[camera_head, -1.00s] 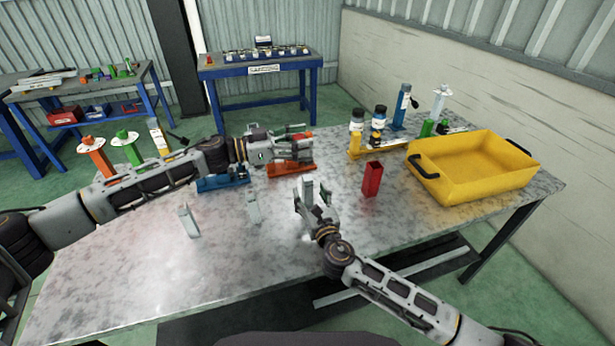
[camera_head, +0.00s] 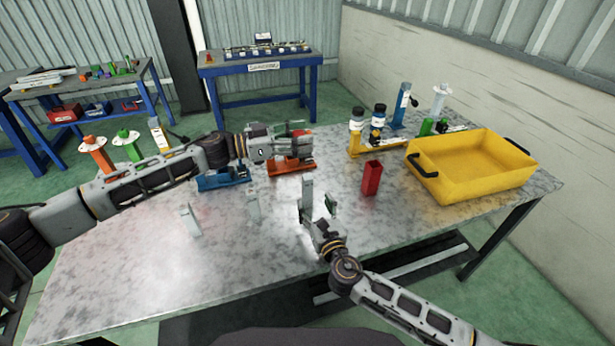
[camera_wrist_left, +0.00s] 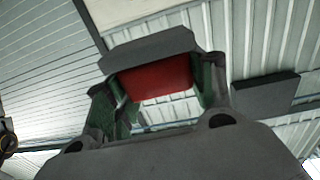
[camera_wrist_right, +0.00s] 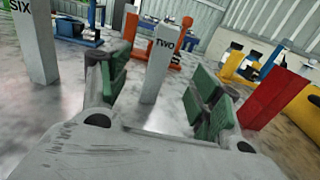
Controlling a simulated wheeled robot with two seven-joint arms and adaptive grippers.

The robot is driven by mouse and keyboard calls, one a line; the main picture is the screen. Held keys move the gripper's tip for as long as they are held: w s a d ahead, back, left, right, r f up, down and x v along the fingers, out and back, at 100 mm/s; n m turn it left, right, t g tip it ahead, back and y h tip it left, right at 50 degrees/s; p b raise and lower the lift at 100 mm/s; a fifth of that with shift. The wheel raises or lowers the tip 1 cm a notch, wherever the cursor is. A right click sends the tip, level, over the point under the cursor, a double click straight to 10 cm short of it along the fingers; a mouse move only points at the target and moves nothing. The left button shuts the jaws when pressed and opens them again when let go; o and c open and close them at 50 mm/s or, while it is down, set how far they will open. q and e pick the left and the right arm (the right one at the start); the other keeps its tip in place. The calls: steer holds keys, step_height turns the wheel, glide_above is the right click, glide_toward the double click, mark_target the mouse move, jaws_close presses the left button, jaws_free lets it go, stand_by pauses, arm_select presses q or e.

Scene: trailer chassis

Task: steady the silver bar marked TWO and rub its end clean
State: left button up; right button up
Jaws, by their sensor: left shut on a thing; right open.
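The silver bar marked TWO (camera_head: 307,192) stands upright on the table. Its label shows in the right wrist view (camera_wrist_right: 161,62). My right gripper (camera_head: 318,209) is open low beside the bar; in the right wrist view the bar stands between its spread, green-padded fingers (camera_wrist_right: 158,85), with gaps on both sides. My left gripper (camera_head: 300,140) is raised above the orange fixture, behind the bar. In the left wrist view it is shut on a red block (camera_wrist_left: 156,82), held between its green pads. The bar's base is partly hidden in the head view.
A bar marked SIX (camera_wrist_right: 35,40) and another silver bar (camera_head: 190,220) stand to the left. A second red block (camera_head: 371,180) stands to the right. A blue fixture (camera_head: 222,179), an orange fixture (camera_head: 291,166) and a yellow bin (camera_head: 470,185) flank the area. The front-left tabletop is clear.

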steer(key=o, duration=0.6)
steer(key=shift+c, duration=0.2)
steer(key=shift+s, duration=0.1)
steer(key=shift+v, duration=5.9)
steer(key=shift+s, duration=0.1)
